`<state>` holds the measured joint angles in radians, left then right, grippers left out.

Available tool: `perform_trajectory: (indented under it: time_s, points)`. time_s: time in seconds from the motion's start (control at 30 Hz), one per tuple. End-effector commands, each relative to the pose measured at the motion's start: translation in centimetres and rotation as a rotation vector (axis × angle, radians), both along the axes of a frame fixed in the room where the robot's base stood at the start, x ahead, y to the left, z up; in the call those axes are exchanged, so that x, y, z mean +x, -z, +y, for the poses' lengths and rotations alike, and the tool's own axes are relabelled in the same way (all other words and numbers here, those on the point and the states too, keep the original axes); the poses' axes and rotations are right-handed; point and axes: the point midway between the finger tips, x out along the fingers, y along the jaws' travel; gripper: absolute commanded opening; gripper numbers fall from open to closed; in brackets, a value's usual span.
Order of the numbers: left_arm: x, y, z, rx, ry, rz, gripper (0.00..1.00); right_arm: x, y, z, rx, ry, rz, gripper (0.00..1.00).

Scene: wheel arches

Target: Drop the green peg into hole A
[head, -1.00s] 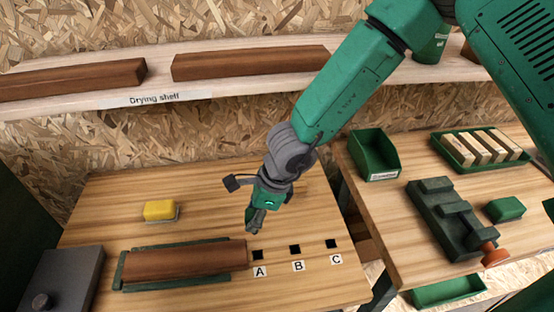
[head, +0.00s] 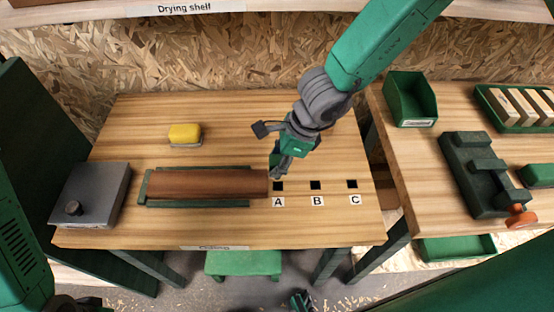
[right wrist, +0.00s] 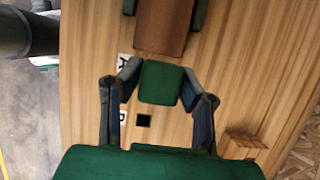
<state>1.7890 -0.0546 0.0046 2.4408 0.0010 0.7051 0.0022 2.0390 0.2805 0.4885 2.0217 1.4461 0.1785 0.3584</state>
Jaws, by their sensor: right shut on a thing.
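My right gripper (head: 277,172) points down near hole A (head: 278,186), just behind it in the head view. In the right wrist view its two fingers (right wrist: 158,83) are shut on the green peg (right wrist: 160,83), whose square end faces the camera. The peg is barely distinguishable in the head view. Hole B (head: 316,185) and hole C (head: 352,184) lie in a row to the right. In the right wrist view hole B (right wrist: 143,121) is clear, while hole A is hidden. A small dark green part at the bottom edge appears to be my left gripper (head: 301,300); its fingers are unclear.
A brown wooden block (head: 210,184) in a green cradle ends just left of hole A. A yellow sponge (head: 185,133) and a grey box (head: 90,195) stand farther left. A green bin (head: 410,100) and dark vise (head: 475,175) are on the right-hand table.

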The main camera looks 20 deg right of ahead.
Motion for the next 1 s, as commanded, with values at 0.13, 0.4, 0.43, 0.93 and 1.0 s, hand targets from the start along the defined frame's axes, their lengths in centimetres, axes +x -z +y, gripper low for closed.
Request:
perform_trajectory:
  time_s: [0.13,0.4,0.43,0.93,1.0]
  points:
    - [0.0,1.2,0.0,0.0,0.0,0.0,0.4,0.0,1.1,0.0,0.0,0.001,0.0,0.01]
    - [0.0,2.8,0.0,0.0,0.0,0.0,0.4,0.0,2.6,0.0,0.0,0.001,0.0,0.01]
    - [0.0,3.0,0.0,0.0,0.0,0.0,0.4,0.0,2.7,0.0,0.0,0.0,0.0,0.01]
    - [0.0,5.3,0.0,0.0,0.0,0.0,0.4,0.0,5.7,0.0,0.001,0.001,0.0,0.01]
    - [0.0,5.6,0.0,0.0,0.0,0.0,0.4,0.0,6.1,0.0,0.001,0.001,0.0,0.01]
